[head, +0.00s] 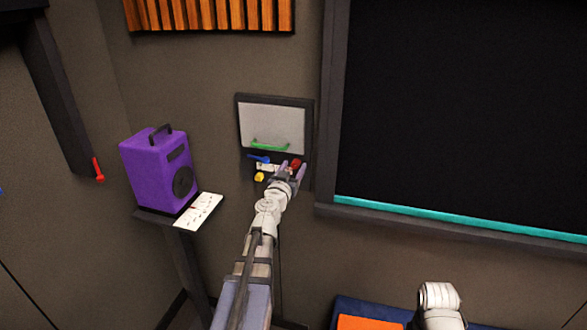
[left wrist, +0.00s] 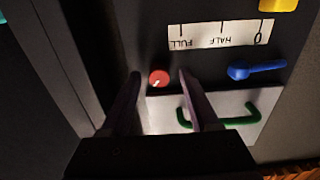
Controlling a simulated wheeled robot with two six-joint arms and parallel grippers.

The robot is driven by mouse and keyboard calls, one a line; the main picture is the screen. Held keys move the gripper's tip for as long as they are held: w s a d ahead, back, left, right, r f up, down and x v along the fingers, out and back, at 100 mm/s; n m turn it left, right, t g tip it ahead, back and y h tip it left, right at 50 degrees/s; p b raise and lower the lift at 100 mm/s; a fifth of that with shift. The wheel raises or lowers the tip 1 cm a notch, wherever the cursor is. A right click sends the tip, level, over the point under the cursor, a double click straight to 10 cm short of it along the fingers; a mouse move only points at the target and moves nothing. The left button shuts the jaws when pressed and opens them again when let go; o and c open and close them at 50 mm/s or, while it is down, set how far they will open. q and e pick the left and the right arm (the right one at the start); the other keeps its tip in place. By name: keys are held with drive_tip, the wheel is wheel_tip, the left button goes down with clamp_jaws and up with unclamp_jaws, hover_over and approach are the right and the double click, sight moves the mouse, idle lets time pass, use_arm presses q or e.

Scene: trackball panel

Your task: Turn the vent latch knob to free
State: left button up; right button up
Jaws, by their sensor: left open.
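A wall panel holds a red round knob (head: 296,162) with a pale pointer line, seen in the left wrist view (left wrist: 158,78). No label naming the vent latch is readable. My left gripper (head: 292,169) is open at the panel. In the left wrist view its two fingers (left wrist: 160,76) stand on either side of the red knob, with a gap on both sides; I cannot tell whether they reach its depth. A blue lever (left wrist: 258,69), a yellow control (left wrist: 278,5) and a white strip (left wrist: 222,34) reading FULL, HALF, 0 are beside it.
A pale flap (head: 272,122) with a green handle (head: 270,146) sits just above the controls. A purple speaker box (head: 155,170) stands on a shelf to the left. A large dark screen (head: 460,110) with a teal lower edge is to the right.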

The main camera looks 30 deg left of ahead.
use_arm(q)
drive_tip(key=shift+w, duration=0.15)
clamp_jaws()
idle(0.4)
